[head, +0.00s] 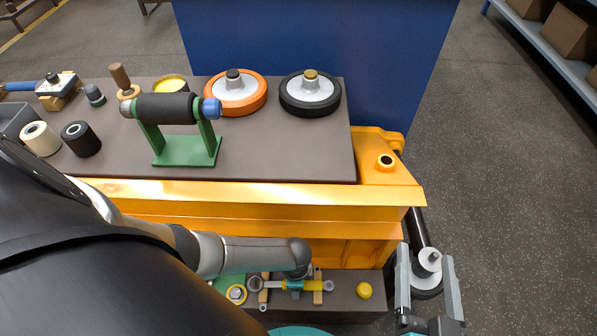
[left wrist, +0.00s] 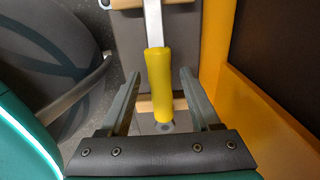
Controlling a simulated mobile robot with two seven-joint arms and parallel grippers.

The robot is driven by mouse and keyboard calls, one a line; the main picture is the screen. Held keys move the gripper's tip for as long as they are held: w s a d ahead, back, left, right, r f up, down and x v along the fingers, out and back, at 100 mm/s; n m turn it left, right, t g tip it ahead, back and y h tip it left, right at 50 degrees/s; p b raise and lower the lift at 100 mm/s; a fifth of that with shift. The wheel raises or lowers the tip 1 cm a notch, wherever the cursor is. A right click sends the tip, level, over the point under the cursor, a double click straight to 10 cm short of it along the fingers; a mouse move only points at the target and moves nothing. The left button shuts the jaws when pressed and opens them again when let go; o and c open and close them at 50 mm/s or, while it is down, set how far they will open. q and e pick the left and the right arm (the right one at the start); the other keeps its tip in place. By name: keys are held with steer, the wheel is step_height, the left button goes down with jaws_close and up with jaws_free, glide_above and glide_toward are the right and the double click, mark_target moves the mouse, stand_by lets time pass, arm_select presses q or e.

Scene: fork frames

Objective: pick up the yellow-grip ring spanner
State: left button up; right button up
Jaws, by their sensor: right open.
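The yellow-grip ring spanner (head: 305,286) lies across two wooden blocks on a low brown shelf at the front of the orange bench. In the left wrist view its yellow grip (left wrist: 159,85) lies between the fingers of my left gripper (left wrist: 158,75). These fingers are open, with a gap on each side of the grip. In the head view my left arm hangs over the spanner and hides part of it; the left fingers do not show clearly there. My right gripper (head: 427,254) is open at the lower right, beyond the shelf's right end, away from the spanner.
The orange bench wall (left wrist: 265,110) rises close to the right of my left gripper. A green roller stand (head: 186,150) and wheels stand on the benchtop.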

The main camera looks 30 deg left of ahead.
arm_select(q)
jaws_close()
stand_by(1.2)
